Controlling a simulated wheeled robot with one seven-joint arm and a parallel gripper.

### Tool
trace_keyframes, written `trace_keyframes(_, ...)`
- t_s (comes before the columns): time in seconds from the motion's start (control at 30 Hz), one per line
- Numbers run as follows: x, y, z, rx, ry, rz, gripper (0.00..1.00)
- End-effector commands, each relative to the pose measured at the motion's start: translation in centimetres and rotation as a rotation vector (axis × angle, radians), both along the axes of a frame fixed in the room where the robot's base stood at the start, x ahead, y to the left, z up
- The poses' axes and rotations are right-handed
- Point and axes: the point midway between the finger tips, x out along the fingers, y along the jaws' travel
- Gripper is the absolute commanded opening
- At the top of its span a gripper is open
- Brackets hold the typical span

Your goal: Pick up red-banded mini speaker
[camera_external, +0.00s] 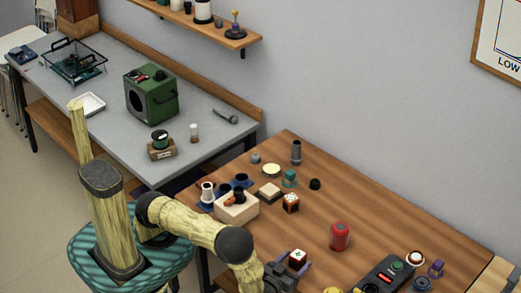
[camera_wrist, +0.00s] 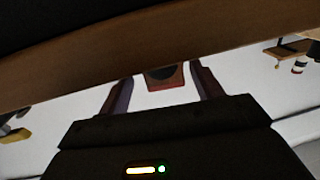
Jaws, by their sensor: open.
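A small box with a red band and a dark round face, which looks like the red-banded mini speaker (camera_wrist: 165,84), shows between my finger tips in the wrist view. In the external view a small cube with a white top and a red mark (camera_external: 298,257) sits at my gripper (camera_external: 291,270), by the near edge of the wooden table; it seems to be the same box. My gripper is open, with one finger on each side of the box. I cannot tell if either finger touches it. Its lower part is hidden by the gripper.
A red cylinder (camera_external: 340,236) and a black device with buttons (camera_external: 384,277) stand to the right. The grey table (camera_external: 100,125) carries a green box (camera_external: 150,94).

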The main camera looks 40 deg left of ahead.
Motion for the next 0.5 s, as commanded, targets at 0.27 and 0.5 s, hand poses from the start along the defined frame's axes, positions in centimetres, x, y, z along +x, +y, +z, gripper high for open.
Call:
trace_keyframes(0.27,3.8,1.1,0.0,0.000,-0.001,0.001,0.65)
trace_keyframes(0.5,4.4,1.1,0.0,0.000,0.000,0.000,0.65)
